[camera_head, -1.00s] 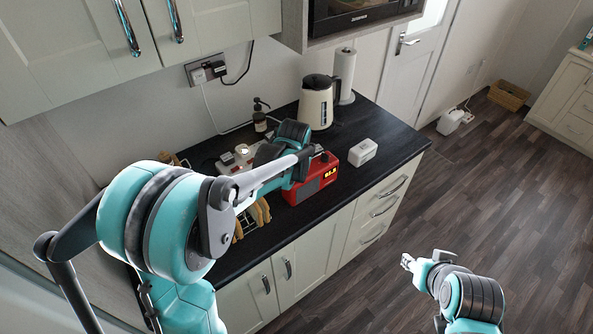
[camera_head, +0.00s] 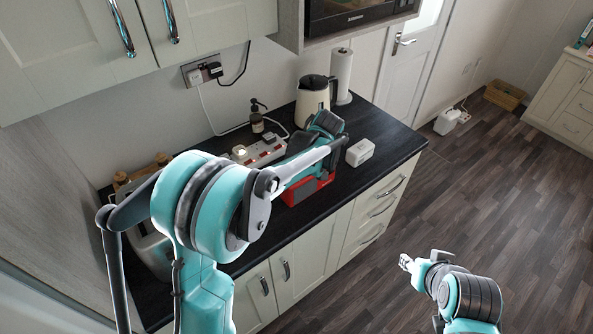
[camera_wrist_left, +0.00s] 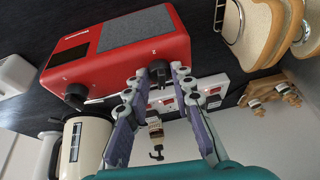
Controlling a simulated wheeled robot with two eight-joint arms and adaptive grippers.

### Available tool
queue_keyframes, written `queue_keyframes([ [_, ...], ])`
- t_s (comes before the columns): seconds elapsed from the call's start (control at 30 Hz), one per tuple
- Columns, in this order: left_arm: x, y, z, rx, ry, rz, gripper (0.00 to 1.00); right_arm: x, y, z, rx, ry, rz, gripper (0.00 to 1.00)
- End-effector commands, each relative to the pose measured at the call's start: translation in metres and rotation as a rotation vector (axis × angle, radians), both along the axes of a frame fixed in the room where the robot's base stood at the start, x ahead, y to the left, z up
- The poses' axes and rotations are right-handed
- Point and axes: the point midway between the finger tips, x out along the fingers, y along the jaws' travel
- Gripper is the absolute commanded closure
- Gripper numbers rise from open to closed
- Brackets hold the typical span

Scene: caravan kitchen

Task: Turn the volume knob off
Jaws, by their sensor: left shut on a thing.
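The red radio (camera_head: 311,188) stands on the dark worktop, partly hidden by my left arm in the head view. The left wrist view shows the red radio (camera_wrist_left: 120,50) with two black knobs on one face. One knob (camera_wrist_left: 75,94) is clear of my fingers, near a mark like "1". The other knob (camera_wrist_left: 159,70), near a mark like "2", is between the fingertips of my left gripper (camera_wrist_left: 158,78), which is shut on it. I cannot tell which knob is the volume. My right gripper (camera_head: 405,264) is over the floor, away from the worktop, too small to judge its opening.
A white power strip (camera_head: 262,151) lies behind the radio. A white box (camera_head: 360,152) stands to its right. A cream kettle (camera_head: 312,102), a paper roll (camera_head: 341,76) and a soap bottle (camera_head: 257,119) stand further back. The right front of the worktop is clear.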

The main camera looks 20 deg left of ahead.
Motion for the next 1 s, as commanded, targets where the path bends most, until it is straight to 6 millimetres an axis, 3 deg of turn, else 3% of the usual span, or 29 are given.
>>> queue_keyframes([
  [0.3, 0.0016, -0.0012, -0.0001, -0.002, 0.0, 0.126, 1.0, 0.0, 0.0, 0.0, 0.0, 0.0, 0.0, 0.6],
  [0.87, 0.0015, -0.0013, -0.0003, -0.002, 0.0, 0.153, 1.0, 0.0, 0.0, 0.0, 0.0, 0.0, 0.0, 0.6],
  [0.9, 0.0015, -0.0013, -0.0003, -0.002, 0.0, 0.153, 0.69, 0.0, 0.0, 0.0, 0.0, 0.0, 0.0, 0.6],
  [0.97, 0.0015, -0.0013, -0.0003, -0.002, 0.0, 0.153, 0.56, 0.0, 0.0, 0.0, 0.0, 0.0, 0.0, 0.6],
  [1.0, 0.0015, -0.0011, -0.0002, -0.002, 0.0, 0.153, 0.56, 0.0, 0.0, 0.0, 0.0, 0.0, 0.0, 0.6],
])
